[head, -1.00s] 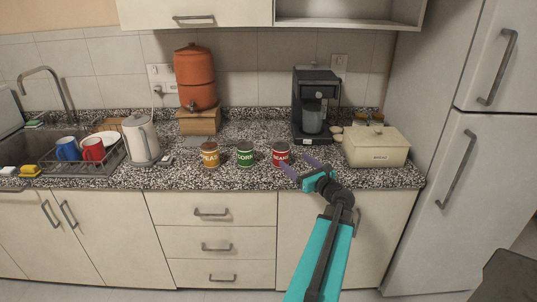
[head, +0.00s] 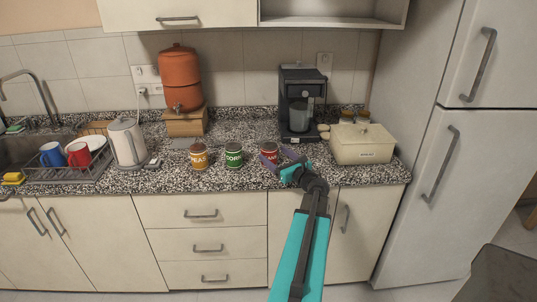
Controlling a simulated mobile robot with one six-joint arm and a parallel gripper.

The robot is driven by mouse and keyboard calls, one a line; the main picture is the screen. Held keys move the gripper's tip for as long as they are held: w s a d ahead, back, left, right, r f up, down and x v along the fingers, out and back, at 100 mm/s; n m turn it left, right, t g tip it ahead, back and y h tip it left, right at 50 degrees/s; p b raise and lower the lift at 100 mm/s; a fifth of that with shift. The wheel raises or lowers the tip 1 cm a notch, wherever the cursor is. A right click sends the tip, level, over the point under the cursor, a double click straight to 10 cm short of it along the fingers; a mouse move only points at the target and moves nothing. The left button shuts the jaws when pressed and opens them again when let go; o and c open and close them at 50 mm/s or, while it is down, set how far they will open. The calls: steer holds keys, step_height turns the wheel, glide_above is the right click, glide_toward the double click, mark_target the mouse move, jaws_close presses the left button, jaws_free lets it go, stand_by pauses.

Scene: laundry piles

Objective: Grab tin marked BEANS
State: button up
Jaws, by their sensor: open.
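The red tin (head: 269,151) stands upright on the speckled counter, the rightmost of three tins. Its BEANS label was readable a second ago and is now partly covered by my gripper. My gripper (head: 276,157) is open, with one purple finger in front of the tin at its left and the other near its right side. The tin appears between or just beyond the fingertips; I cannot tell whether they touch it.
A green CORN tin (head: 233,155) and an orange PEAS tin (head: 199,157) stand to the left. A black coffee machine (head: 297,105) is behind, and a cream box (head: 362,146) is to the right. A kettle (head: 127,144) and dish rack (head: 75,174) are further left.

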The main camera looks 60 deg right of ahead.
mark_target(274, 155)
steer(key=shift+p+x, duration=0.3)
steer(key=shift+x, duration=1.25)
steer(key=shift+w, duration=0.1)
steer(key=shift+p+x, duration=1.3)
steer(key=shift+x, duration=1.2)
steer(key=shift+f, duration=0.1)
steer(key=c, duration=1.5)
steer(key=shift+r, duration=0.25)
steer(key=shift+r+b, duration=0.65)
steer(key=shift+r, duration=0.5)
steer(key=s+b, duration=0.1)
steer(key=s, duration=0.4)
steer(key=s+a+r+b, duration=0.1)
steer(key=s+b, duration=0.1)
steer(key=s, duration=0.3)
steer(key=s+r+b, duration=0.1)
steer(key=s, duration=0.5)
steer(key=shift+a+r, duration=0.15)
